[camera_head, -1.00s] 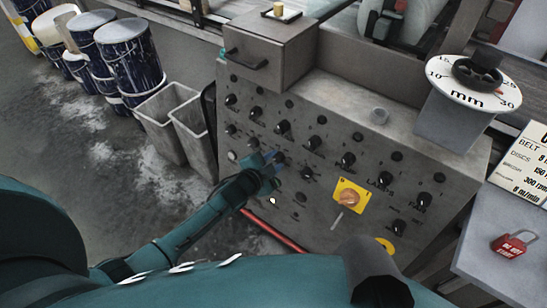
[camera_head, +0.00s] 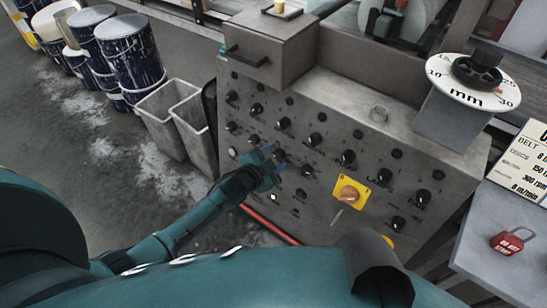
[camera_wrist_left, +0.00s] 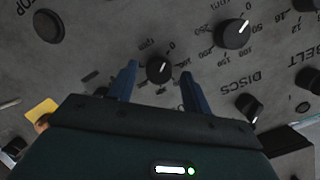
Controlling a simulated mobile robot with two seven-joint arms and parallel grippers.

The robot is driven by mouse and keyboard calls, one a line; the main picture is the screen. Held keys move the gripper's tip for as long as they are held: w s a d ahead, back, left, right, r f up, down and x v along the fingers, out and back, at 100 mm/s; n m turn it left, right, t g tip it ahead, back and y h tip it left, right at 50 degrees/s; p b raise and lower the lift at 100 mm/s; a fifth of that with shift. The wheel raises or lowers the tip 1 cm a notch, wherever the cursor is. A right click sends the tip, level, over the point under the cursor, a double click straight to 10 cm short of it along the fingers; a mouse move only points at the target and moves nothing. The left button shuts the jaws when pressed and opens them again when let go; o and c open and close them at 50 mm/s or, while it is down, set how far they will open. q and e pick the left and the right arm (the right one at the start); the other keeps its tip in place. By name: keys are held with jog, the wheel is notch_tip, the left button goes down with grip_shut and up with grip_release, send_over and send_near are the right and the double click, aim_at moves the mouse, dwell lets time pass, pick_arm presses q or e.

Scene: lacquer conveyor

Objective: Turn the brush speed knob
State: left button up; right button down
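The grey control panel (camera_head: 330,195) carries rows of dark round knobs with small printed scales. My left gripper (camera_head: 274,158) is at the panel's lower left part, its two blue fingers apart. In the left wrist view, a small dark knob (camera_wrist_left: 159,70) with a white pointer line lies between the spread fingers (camera_wrist_left: 158,82), with gaps on both sides. In the head view this knob (camera_head: 280,156) is beside the fingertips. I cannot read a brush label on it. My right gripper is not in view.
A larger knob (camera_wrist_left: 234,34) and a DISCS knob (camera_wrist_left: 250,107) sit close by. A yellow plate with an orange rotary switch (camera_head: 349,193) is to the right. A red padlock (camera_head: 508,243) lies on a side surface. Grey bins (camera_head: 170,105) stand left of the panel.

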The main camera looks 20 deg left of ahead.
pick_arm(q)
jog(key=p+v, duration=0.2)
jog(key=v, duration=1.1)
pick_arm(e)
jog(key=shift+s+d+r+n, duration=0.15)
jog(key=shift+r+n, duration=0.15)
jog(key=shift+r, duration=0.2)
pick_arm(q)
jog(key=shift+s, duration=0.1)
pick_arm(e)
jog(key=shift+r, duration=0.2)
pick_arm(q)
jog(key=s+d+r+n+g+p, duration=0.1)
jog(key=s+d+r+n+p, duration=0.1)
jog(key=s, duration=0.4)
jog(key=s+d+r+n+g+p, duration=0.1)
jog(key=s+d+r+n+p, duration=0.2)
jog(key=s+n, duration=0.3)
jog(key=shift+s+r+n+g+p, duration=0.4)
jog(key=shift+s+r+p, duration=0.15)
jog(key=shift+s+p, duration=0.35)
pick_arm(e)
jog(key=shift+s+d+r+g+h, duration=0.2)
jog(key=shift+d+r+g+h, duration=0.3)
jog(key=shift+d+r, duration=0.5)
pick_arm(q)
jog(key=shift+d, duration=0.1)
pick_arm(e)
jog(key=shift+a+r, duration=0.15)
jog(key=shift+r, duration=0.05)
